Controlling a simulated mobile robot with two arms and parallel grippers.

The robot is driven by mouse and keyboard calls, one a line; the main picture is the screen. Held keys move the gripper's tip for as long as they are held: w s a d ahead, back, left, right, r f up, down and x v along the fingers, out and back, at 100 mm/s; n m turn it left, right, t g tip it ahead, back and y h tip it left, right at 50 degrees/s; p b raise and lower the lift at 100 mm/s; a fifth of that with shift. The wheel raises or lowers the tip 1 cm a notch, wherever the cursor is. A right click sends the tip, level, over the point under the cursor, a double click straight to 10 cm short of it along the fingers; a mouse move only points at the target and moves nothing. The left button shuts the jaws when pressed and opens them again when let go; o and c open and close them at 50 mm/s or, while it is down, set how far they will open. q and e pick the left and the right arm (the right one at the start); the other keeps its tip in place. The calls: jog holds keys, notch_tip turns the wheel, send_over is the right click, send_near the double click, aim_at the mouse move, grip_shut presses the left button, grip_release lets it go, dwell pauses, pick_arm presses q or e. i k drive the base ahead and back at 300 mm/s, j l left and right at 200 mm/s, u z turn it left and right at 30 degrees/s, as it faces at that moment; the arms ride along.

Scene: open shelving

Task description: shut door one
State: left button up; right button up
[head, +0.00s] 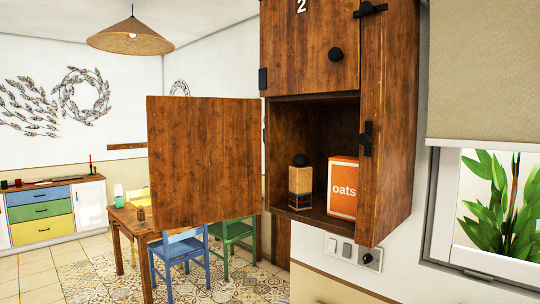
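A wooden cabinet (385,130) hangs on the wall at the right of the head view. Its lower compartment stands open, and a brown wooden door (204,160) is swung out to the left from the compartment's left edge. No number shows on the side of this door that I see. The upper door (310,55), marked 2, is shut and has a round black knob (335,54). Neither of my grippers is in view.
A dark-topped bottle or jar (300,185) and an orange oats box (343,188) stand inside the open compartment. Below and behind the open door are a wooden table (125,217), a blue chair (180,250) and a green chair (234,231). A window with a plant (505,210) is at the right.

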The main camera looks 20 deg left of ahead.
aim_at(205, 154)
jog(key=i+j+z, duration=0.1)
jog(key=z, duration=0.3)
jog(key=j+z, duration=0.3)
jog(key=z, duration=0.15)
jog(key=j+z, duration=0.25)
jog(key=z, duration=0.15)
jog(key=j+z, duration=0.25)
jog(key=z, duration=0.2)
